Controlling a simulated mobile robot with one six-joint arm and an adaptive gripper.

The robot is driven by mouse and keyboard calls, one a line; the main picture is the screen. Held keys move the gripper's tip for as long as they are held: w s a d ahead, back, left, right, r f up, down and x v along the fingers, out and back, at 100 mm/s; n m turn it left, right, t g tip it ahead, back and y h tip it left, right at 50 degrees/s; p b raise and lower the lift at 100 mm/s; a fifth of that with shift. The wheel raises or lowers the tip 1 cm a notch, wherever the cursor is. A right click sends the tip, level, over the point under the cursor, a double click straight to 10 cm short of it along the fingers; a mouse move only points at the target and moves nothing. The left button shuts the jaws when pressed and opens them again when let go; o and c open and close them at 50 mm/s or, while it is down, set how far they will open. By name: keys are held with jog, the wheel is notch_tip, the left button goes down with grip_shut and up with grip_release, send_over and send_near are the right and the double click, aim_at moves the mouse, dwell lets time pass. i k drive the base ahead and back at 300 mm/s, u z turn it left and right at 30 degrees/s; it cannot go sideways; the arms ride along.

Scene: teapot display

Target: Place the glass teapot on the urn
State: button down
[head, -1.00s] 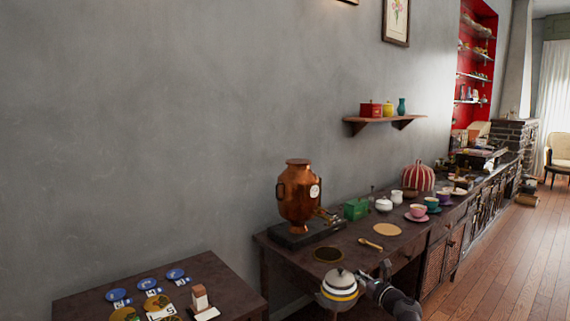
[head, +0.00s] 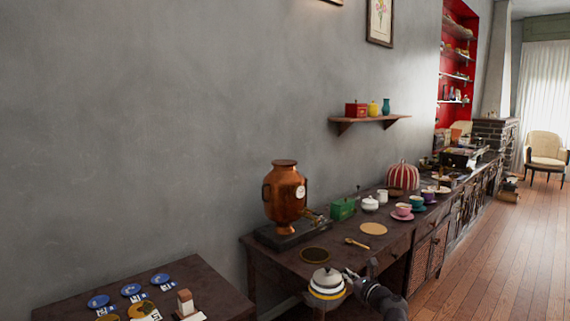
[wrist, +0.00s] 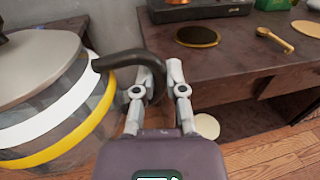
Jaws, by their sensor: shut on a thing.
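The glass teapot (head: 326,284) has a pale lid, a white band and a yellow band. It hangs in the air at the table's front edge. In the wrist view its clear body (wrist: 88,118) fills the left side, cut off by the frame. My gripper (head: 350,274) is shut on its dark curved handle (wrist: 120,60); the fingers (wrist: 164,66) are on the handle's right end. The copper urn (head: 284,195) stands upright on a black base at the table's back left, behind the teapot and apart from it.
The dark wooden table (head: 282,262) carries a dark round mat (head: 315,254), a tan mat (head: 373,229), a wooden spoon (head: 357,243), a green box (head: 342,209) and several cups. A separate table (head: 70,305) with blue discs is at lower left. Open floor (head: 500,260) lies right.

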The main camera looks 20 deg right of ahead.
aim_at(284, 162)
jog(key=i, duration=0.95)
jog(key=u, duration=0.05)
